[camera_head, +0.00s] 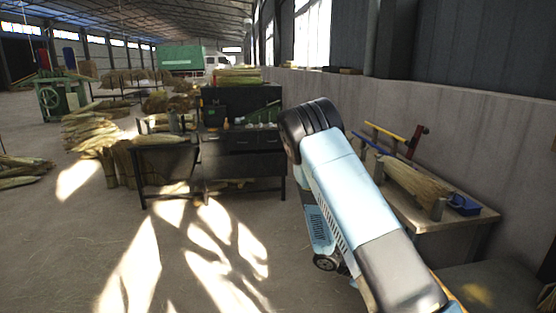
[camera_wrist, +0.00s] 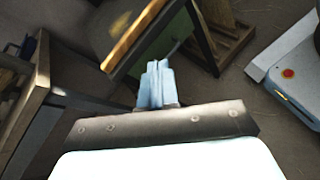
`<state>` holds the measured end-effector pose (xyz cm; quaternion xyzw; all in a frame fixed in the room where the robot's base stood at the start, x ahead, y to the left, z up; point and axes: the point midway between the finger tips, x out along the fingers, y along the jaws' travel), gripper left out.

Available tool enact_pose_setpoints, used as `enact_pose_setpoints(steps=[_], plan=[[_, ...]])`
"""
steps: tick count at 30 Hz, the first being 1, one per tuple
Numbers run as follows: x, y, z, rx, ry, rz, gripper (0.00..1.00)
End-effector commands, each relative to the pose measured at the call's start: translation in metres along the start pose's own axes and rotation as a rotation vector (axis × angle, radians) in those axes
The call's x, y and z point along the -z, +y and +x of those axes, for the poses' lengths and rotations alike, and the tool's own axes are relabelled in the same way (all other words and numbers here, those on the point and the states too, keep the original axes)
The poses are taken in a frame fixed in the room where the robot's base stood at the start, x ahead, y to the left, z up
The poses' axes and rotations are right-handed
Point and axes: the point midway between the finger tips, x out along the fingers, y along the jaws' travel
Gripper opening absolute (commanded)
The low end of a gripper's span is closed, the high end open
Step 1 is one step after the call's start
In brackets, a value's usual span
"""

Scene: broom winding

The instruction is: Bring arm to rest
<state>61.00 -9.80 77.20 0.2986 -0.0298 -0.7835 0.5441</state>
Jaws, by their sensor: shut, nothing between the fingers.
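My arm (camera_head: 350,190) rises from the lower right of the head view, with its dark elbow at the top near the middle and its lower part folded down behind. My gripper is hidden in the head view. In the wrist view my gripper (camera_wrist: 157,82) shows at the middle, its light-blue fingers together with nothing between them. It points over the floor and touches nothing that I can see.
A workbench (camera_head: 450,214) with a broom (camera_head: 412,180) and a blue clamp (camera_head: 464,204) stands right of my arm. A dark bench (camera_head: 240,160) stands ahead. Straw bundles (camera_head: 95,130) lie left. The front-left floor (camera_head: 100,260) is clear.

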Motion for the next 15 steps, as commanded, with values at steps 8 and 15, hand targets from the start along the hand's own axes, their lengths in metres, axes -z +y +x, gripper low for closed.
enact_pose_setpoints(steps=[8,15], plan=[[-0.048,0.012,-0.037,0.140,0.129,0.152,0.00],[-0.091,0.017,-0.065,0.251,0.242,0.273,0.00]])
